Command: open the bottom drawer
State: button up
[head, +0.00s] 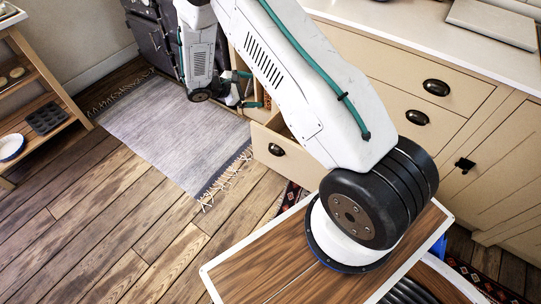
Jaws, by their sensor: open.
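The bottom drawer (262,141) stands pulled out from the cream cabinet, its front panel facing the lower left with a black cup handle (276,149). Part of its open inside shows behind the front; my arm hides the rest and where it meets the cabinet. My gripper (243,93) is at the upper left of the drawer, partly hidden by my arm. It is small and its fingers are hard to make out; it is open and apart from the cup handle. Nothing shows held in it.
Two drawers with black cup handles (436,87) (417,117) look shut. A cupboard door with a black latch (465,165) is at right. A grey fringed rug (175,130) lies on the plank floor. A wooden shelf (45,90) stands at left. The floor at lower left is clear.

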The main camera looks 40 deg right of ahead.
notch_tip(320, 180, down, 22)
jog(key=s+n+t+h, duration=0.1)
jog(key=n+t, duration=0.2)
jog(key=n, duration=0.3)
jog(key=n+t, duration=0.2)
jog(key=n, duration=0.2)
send_near(273, 153)
jog(key=shift+y, duration=0.4)
jog(key=x, duration=0.8)
jog(key=shift+s+d+r, duration=0.1)
jog(key=shift+r, duration=0.15)
